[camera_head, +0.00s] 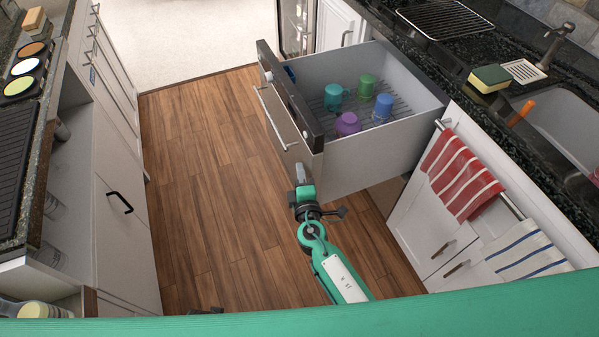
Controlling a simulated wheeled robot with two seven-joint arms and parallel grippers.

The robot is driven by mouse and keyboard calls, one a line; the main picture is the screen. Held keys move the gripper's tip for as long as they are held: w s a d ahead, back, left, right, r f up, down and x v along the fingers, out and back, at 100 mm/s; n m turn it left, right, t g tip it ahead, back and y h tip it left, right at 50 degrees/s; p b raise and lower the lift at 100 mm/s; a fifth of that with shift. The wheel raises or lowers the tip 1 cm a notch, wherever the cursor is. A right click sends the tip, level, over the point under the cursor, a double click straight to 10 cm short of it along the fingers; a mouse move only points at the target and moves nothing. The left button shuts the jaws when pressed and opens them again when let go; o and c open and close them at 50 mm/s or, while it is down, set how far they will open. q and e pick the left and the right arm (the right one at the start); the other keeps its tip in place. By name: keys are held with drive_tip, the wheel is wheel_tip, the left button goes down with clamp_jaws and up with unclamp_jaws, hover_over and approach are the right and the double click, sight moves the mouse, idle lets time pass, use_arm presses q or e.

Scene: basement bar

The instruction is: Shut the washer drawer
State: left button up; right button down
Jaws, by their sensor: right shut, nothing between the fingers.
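The washer drawer (365,155) is pulled out from the right-hand counter run, with its front panel and long handle (272,118) facing left. Inside it stand a teal mug (333,97), a green cup (366,87), a blue cup (383,107) and a purple cup (347,124). My right gripper (301,172) is shut and empty, at the near lower corner of the drawer front. I cannot tell whether it touches the panel. My left gripper is not in view.
Red-striped (461,172) and blue-striped towels (526,256) hang on a bar near the drawer. The sink (560,125) is at right. A counter run (115,185) lines the left. The wooden floor (205,170) between is clear.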

sight(385, 144)
drive_tip(key=shift+w+d, duration=0.15)
drive_tip(key=shift+d, duration=0.35)
drive_tip(key=w+d+b, duration=0.1)
drive_tip(key=d, duration=0.3)
drive_tip(key=w+d, duration=0.2)
drive_tip(key=d, duration=0.3)
drive_tip(key=w+d+b, duration=0.1)
drive_tip(key=d, duration=0.4)
drive_tip(key=shift+w+b, duration=0.25)
drive_tip(key=shift+b, duration=0.05)
drive_tip(key=w+d, duration=0.1)
drive_tip(key=d, duration=0.2)
drive_tip(key=w+d+b, duration=0.1)
drive_tip(key=d, duration=0.2)
drive_tip(key=w+d, duration=0.1)
drive_tip(key=d, duration=0.3)
drive_tip(key=shift+w+d+b, duration=0.1)
drive_tip(key=shift+w+b, duration=0.05)
drive_tip(key=shift+b, duration=0.2)
drive_tip(key=shift+w+d, duration=0.1)
drive_tip(key=shift+d, duration=0.2)
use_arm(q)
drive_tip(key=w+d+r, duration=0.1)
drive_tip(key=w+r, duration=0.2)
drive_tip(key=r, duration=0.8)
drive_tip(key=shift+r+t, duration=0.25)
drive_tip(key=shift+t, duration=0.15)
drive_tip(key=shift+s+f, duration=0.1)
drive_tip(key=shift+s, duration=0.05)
